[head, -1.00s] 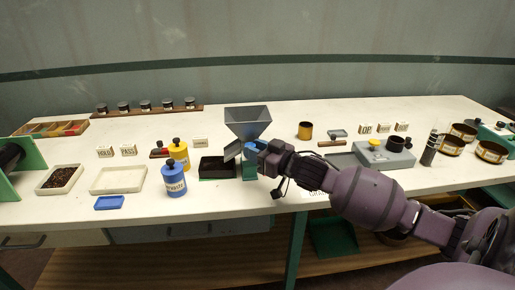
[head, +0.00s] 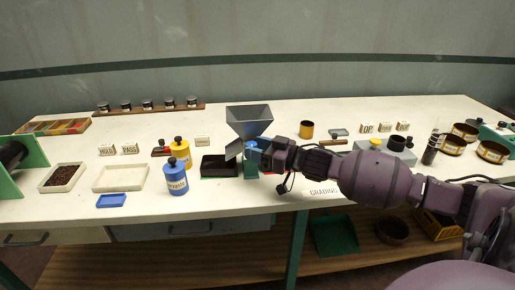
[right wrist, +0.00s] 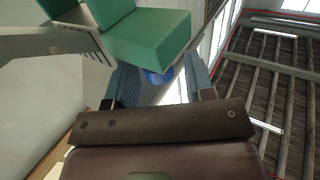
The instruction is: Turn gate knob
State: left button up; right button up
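The grey funnel hopper (head: 249,121) stands on a green body (head: 250,169) near the middle of the bench. My right gripper (head: 256,153) is at the front of this body, just below the funnel, and hides part of it. In the right wrist view a small blue knob (right wrist: 158,77) shows beyond the green block (right wrist: 150,40), between my right gripper's two fingers (right wrist: 163,84). The fingers stand apart with gaps beside the knob, so the gripper is open. I cannot tell whether a finger touches the knob. My left gripper is not in view.
A black tray (head: 219,166) stands just left of the hopper. A grey device (head: 377,148) is behind my right arm. The bench's front edge is near.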

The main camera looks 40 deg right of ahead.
jog(key=shift+o, duration=0.3)
jog(key=shift+d+r, duration=0.1)
jog(key=shift+r, duration=0.05)
jog(key=shift+m+h, duration=0.4)
jog(key=shift+h, duration=0.1)
